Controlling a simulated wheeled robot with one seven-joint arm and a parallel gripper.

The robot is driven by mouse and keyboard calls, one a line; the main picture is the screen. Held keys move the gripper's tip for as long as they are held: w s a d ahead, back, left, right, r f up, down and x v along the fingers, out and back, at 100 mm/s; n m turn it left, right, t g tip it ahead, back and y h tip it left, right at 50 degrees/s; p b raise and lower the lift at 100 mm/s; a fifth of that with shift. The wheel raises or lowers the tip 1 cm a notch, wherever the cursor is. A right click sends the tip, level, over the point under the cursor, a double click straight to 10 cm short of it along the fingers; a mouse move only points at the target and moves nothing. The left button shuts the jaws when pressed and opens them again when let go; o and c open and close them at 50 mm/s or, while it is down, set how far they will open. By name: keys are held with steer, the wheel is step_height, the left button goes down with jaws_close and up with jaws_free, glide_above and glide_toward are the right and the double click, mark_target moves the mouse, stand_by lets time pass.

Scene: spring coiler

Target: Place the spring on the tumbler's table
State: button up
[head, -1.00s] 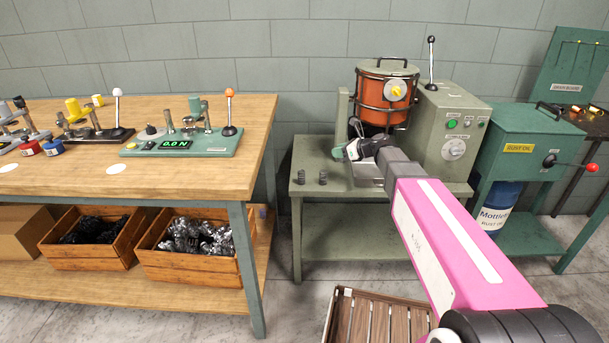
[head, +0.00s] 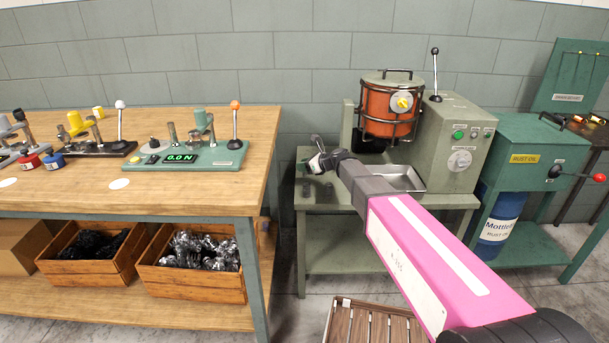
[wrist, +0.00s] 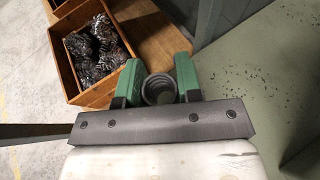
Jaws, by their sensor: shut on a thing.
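My gripper (head: 309,166) is over the left end of the tumbler's table (head: 440,201), a grey-green bench. In the wrist view its green fingers (wrist: 159,82) are shut on a dark grey coiled spring (wrist: 159,91), seen from its end. The tumbler has an orange drum (head: 378,108) in a black frame.
A shallow metal tray (head: 412,182) lies on the table, right of my arm. The tumbler's control box (head: 458,145) stands at the right, with a lever. A wooden workbench (head: 230,195) with crates below is at the left. A slatted crate (head: 345,325) is on the floor in front.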

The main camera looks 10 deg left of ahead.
mark_target(304, 173)
steer(key=shift+f, duration=1.9)
steer(key=shift+f, duration=0.1)
steer(key=o, duration=0.9)
steer(key=shift+o, duration=0.2)
steer(key=shift+d, duration=0.15)
steer(key=v, duration=1.2)
